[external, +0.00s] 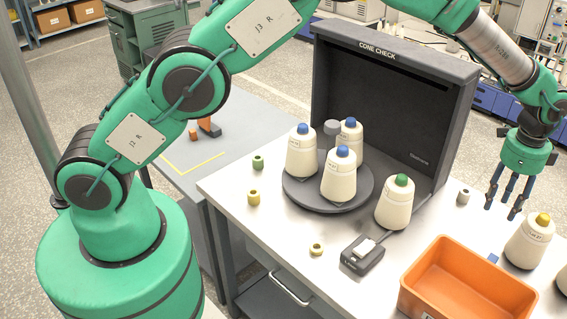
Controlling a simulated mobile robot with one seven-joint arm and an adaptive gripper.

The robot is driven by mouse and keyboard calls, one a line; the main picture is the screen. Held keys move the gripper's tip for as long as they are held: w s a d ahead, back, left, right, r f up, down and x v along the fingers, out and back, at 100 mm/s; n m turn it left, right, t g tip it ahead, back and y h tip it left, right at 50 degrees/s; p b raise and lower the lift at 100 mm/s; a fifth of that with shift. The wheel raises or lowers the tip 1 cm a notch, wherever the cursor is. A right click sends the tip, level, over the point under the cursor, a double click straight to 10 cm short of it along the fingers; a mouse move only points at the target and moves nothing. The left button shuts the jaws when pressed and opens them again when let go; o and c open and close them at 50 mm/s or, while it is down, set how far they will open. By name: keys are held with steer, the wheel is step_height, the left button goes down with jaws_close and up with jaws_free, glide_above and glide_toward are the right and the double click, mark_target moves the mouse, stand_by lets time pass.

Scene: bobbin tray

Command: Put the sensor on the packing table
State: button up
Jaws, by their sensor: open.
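I cannot tell for sure which thing is the sensor. A small dark box with a white top (362,255) and a cable lies at the front of the steel table, left of the orange bin. An orange and dark object (209,128) stands on a grey table (215,165) with yellow tape marks at the left, which may be the packing table. My gripper (503,212) is open and empty, fingers down, over the right side of the steel table. A small pale spool (463,196) is just left of it.
A black booth (390,55) marked CONE CHECK stands at the back. Several white cones stand on and around a round dark turntable (328,201). The orange bin (467,245) is at the front right. Small spools (254,198) lie at the left of the steel table (290,235).

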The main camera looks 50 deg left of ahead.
steer(key=s+a+r+n+t, duration=0.1)
steer(key=a+r+n, duration=0.3)
steer(key=a+r, duration=1.3)
steer(key=s+a+r+n+t, duration=0.1)
steer(key=s+a+r+n, duration=0.1)
steer(key=s+a+r, duration=0.35)
steer(key=s+a+r+n, duration=0.2)
steer(key=a+r, duration=0.5)
steer(key=a, duration=0.2)
steer(key=s+a+r+n+t, duration=0.1)
steer(key=s+a+r+n, duration=0.15)
steer(key=s+a, duration=0.8)
steer(key=s+a+r+n+t, duration=0.15)
steer(key=s+a+n, duration=0.25)
steer(key=s+a, duration=0.65)
steer(key=s+a+f+n, duration=0.2)
steer(key=s, duration=0.8)
steer(key=shift+s+f+t, duration=0.15)
steer(key=shift+t, duration=0.2)
steer(key=shift+a, duration=0.1)
